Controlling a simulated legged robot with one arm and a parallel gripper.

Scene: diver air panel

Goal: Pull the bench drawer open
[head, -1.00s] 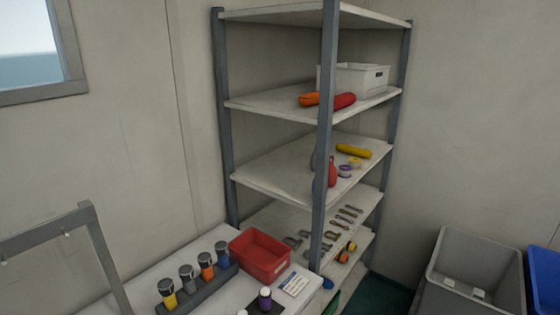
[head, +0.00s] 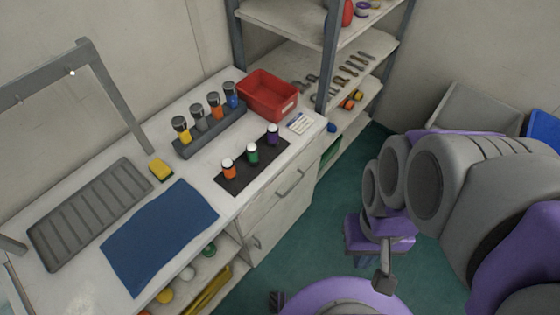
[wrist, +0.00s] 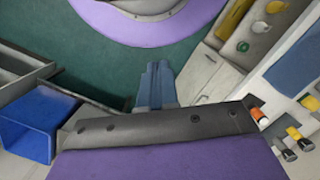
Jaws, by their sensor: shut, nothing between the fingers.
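The bench drawer (head: 273,205) is in the upper front of the white bench's right end in the head view. It looks closed, with a bar handle (head: 290,182) across its front. The pale bench front (wrist: 203,72) also shows right of centre in the wrist view. My gripper (wrist: 157,68) shows in the wrist view as blue-grey fingers, shut and empty. It is apart from the bench front, over the green floor. In the head view my arm is to the right of the drawer and does not touch the handle.
The bench top carries a red bin (head: 267,96), a bottle rack (head: 210,132), a dark mat (head: 236,179) with small bottles, and a blue cloth (head: 160,235). Shelving (head: 328,70) stands behind. Grey (head: 478,112) and blue (head: 545,128) bins stand at right. Green floor (head: 310,235) is clear before the drawer.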

